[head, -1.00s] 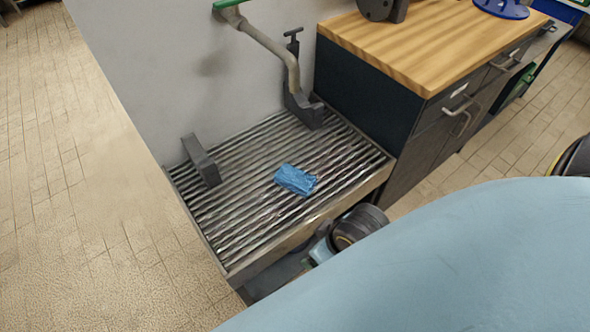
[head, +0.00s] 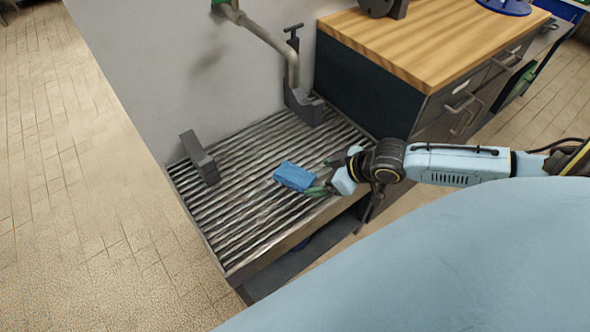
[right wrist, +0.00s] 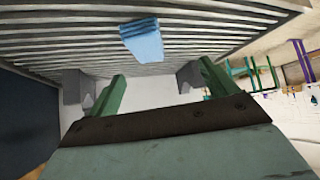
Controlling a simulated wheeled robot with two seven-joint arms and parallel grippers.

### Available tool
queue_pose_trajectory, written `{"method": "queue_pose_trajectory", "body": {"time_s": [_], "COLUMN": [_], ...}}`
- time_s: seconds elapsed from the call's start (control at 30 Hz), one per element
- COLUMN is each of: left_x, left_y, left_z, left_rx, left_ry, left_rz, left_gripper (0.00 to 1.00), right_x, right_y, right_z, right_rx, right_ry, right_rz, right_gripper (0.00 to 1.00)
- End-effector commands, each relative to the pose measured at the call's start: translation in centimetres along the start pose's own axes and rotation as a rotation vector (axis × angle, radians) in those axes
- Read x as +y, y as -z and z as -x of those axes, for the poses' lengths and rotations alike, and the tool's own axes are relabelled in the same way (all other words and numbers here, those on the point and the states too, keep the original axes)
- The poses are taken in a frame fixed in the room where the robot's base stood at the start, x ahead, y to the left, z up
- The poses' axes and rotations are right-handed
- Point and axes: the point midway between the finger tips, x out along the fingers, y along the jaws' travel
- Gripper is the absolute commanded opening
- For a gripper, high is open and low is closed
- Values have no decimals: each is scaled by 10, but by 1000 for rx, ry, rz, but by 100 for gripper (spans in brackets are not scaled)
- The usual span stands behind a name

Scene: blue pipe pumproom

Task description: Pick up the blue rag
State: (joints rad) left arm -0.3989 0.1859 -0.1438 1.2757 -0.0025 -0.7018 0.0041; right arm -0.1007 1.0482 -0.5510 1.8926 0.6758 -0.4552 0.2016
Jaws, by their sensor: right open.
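The blue rag (head: 295,176) lies on the ridged metal grate (head: 240,220), near its middle. My right gripper (head: 321,177) is just right of the rag in the head view, with its green fingers spread on that side. In the right wrist view the fingers (right wrist: 158,85) are open with nothing between them. The rag (right wrist: 142,40) shows there beyond the fingertips, apart from them. My left gripper is not in view.
A dark block (head: 200,158) stands at the left of the grate. A dark cabinet with a wooden top (head: 430,40) borders the right side.

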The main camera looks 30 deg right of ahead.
Motion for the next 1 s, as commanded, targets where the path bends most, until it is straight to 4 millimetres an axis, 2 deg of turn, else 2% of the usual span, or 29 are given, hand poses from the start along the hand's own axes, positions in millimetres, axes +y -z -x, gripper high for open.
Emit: {"method": "queue_pose_trajectory", "body": {"time_s": [0.03,0.1,0.2,0.37,0.8,1.0], "left_x": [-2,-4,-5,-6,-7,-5], "left_y": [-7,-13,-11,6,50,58], "left_z": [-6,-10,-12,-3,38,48], "left_rx": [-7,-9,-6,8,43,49], "left_ry": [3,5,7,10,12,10], "left_rz": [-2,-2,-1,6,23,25], "left_gripper": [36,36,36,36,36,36], "right_x": [13,22,28,28,28,28], "right_y": [1,2,3,3,4,5], "right_z": [3,5,2,-16,-67,-76], "right_rx": [7,18,25,28,25,24], "right_ry": [-12,-18,-23,-22,-21,-22], "right_rz": [-1,-8,-12,-15,-14,-11], "right_gripper": [85,85,85,85,85,85]}}
